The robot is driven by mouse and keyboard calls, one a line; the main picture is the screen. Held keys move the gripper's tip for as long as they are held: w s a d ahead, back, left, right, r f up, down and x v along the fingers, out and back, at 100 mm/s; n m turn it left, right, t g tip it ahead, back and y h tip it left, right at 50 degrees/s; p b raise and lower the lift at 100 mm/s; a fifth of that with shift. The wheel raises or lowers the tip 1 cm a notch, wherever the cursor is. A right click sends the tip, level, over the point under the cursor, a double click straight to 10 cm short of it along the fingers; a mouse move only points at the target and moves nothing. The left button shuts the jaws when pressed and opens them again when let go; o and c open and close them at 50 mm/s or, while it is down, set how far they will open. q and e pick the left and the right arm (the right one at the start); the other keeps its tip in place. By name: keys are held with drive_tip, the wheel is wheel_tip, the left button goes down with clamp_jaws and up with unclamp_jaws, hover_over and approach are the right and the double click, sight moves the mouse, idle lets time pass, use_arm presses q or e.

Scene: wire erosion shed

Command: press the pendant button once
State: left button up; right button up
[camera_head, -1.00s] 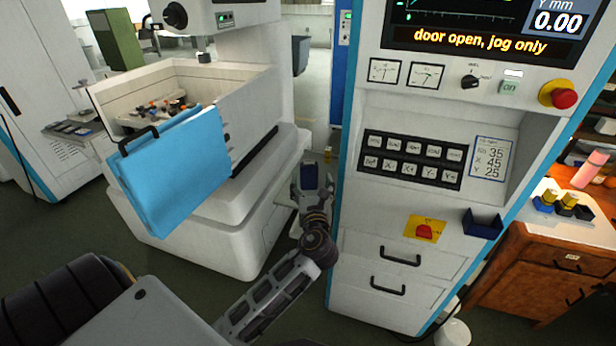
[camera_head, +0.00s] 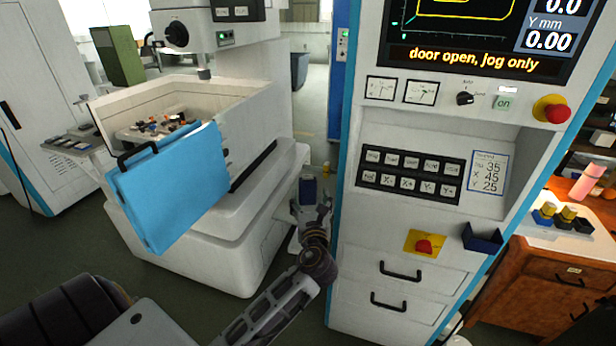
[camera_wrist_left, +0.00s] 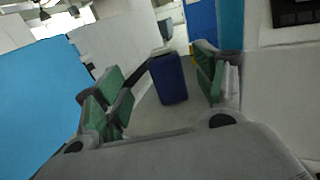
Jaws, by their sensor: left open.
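My left gripper (camera_head: 309,192) is in front of the left side of the tall white control cabinet (camera_head: 365,290). Its fingers are apart. In the left wrist view the open gripper (camera_wrist_left: 163,78) has green pads, and a dark blue block (camera_wrist_left: 169,80) with a grey top shows between them. The blue block (camera_head: 308,188) also shows at the fingertips in the head view. I cannot tell whether it touches the fingers or whether it is the pendant. No button shows on its visible face. My right gripper is not in view.
The cabinet carries a key panel (camera_head: 411,174), a red mushroom button (camera_head: 424,246) on a yellow plate, another red knob (camera_head: 556,112) and a blue tray (camera_head: 482,238). A white machine (camera_head: 205,245) with a light-blue door (camera_head: 170,188) stands left. A wooden bench (camera_head: 535,275) is right.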

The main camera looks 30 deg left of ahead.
use_arm(q)
clamp_jaws()
idle(1.4)
